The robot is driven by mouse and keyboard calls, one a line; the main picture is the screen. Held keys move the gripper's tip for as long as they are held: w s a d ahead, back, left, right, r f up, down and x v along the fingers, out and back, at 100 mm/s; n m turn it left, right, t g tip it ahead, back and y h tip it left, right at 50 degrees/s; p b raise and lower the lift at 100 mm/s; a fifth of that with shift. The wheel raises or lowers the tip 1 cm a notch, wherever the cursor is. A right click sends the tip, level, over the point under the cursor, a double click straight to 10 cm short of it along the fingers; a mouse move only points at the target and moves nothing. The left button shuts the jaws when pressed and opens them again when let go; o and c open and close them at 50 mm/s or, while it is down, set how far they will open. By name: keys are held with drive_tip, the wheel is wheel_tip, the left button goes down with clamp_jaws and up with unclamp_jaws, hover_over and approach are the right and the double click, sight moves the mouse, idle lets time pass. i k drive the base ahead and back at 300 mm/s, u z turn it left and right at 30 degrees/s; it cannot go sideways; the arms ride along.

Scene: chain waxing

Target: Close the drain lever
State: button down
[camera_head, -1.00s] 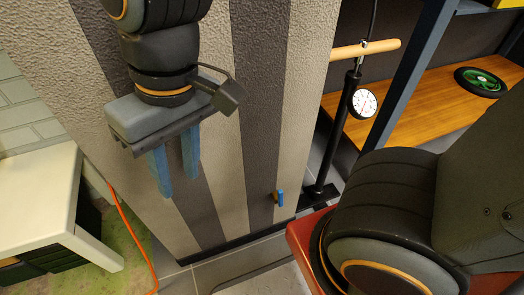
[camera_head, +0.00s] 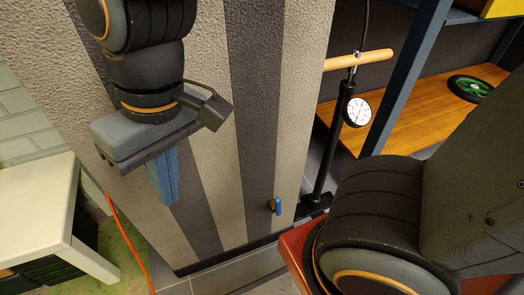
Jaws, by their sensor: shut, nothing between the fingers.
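The drain lever (camera_head: 278,206) is a small blue handle on a brass-coloured fitting, low on the striped wall panel (camera_head: 262,130), near its bottom right. The handle hangs roughly upright in the picture. My gripper (camera_head: 165,200) has blue fingers pointing down, shut together with nothing between them. It is in front of the panel, to the left of the lever and clearly apart from it. Nothing hides the lever.
A floor pump (camera_head: 335,140) with a wooden handle and a gauge stands right of the panel. A wooden shelf (camera_head: 425,95) holds a green wheel (camera_head: 470,88). A white table (camera_head: 40,215) stands at left, with an orange cable (camera_head: 130,240) beside it. Floor shows below the lever.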

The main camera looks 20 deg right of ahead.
sight(277, 201)
drive_tip(key=u, duration=1.35)
drive_tip(key=k, duration=1.3)
drive_tip(key=z, duration=1.35)
